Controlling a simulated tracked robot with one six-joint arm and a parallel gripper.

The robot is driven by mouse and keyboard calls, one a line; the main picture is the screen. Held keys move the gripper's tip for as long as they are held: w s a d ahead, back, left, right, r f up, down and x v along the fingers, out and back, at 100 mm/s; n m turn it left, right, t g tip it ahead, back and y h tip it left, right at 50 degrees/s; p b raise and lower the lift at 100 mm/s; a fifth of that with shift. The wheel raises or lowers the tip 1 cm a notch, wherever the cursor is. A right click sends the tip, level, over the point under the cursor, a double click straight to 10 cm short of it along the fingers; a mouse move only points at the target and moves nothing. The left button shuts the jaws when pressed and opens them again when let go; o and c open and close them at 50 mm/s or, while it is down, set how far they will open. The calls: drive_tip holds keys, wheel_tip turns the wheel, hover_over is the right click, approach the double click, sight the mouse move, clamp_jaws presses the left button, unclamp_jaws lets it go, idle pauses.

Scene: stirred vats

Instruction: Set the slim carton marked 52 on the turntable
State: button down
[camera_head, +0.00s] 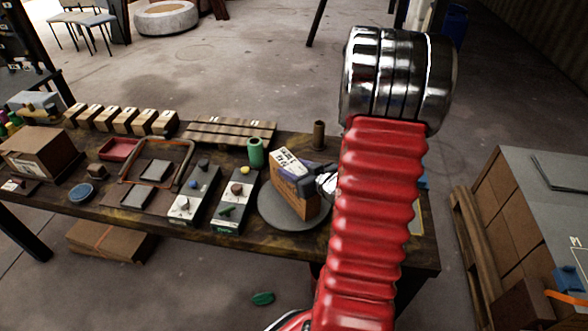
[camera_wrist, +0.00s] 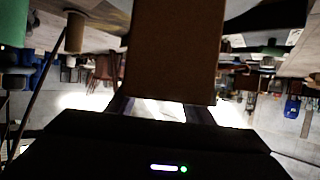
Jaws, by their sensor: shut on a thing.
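A slim brown carton (camera_head: 291,193) with a white label on top stands upright over the round grey turntable (camera_head: 270,212) on the table. My gripper (camera_head: 314,183) is shut on the carton's upper right part. In the wrist view the carton (camera_wrist: 172,55) fills the upper middle, between the finger bases. I cannot tell whether its base touches the turntable. The number on it is too small to read. My red arm hides the table just right of the turntable.
Left of the turntable stand two control boxes (camera_head: 232,203) with knobs and a green cup (camera_head: 255,153). A brown cylinder (camera_head: 319,134) stands behind. Stacked cartons (camera_head: 500,190) stand on a pallet at right.

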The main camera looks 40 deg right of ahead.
drive_tip(key=c, duration=0.9)
unclamp_jaws()
